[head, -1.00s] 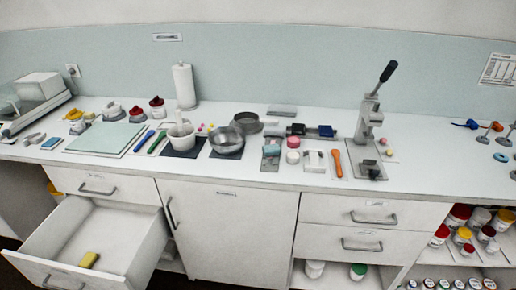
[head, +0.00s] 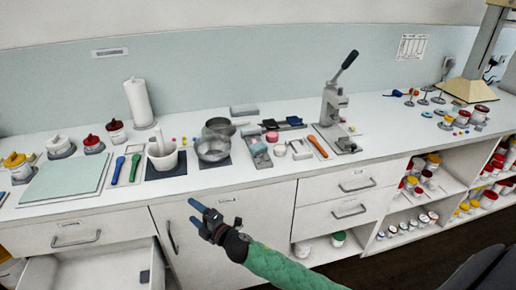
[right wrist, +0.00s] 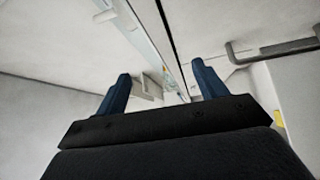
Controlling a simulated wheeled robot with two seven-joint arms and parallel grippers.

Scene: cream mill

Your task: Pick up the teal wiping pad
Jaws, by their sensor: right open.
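My right gripper (head: 194,212) is in front of the white cabinet door, below the counter edge, with its blue fingers apart and nothing between them. In the right wrist view, the two blue fingers (right wrist: 160,75) are spread, with pale cabinet surfaces beyond. A large pale teal mat (head: 65,180) lies flat on the left of the counter, far from the gripper. My left gripper is out of view.
An open drawer (head: 85,272) juts out at lower left. A mortar (head: 162,158), steel bowls (head: 213,150) and a lever press (head: 335,115) stand on the counter. A dark handle (right wrist: 275,48) and a yellow thing (right wrist: 280,122) show in the wrist view.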

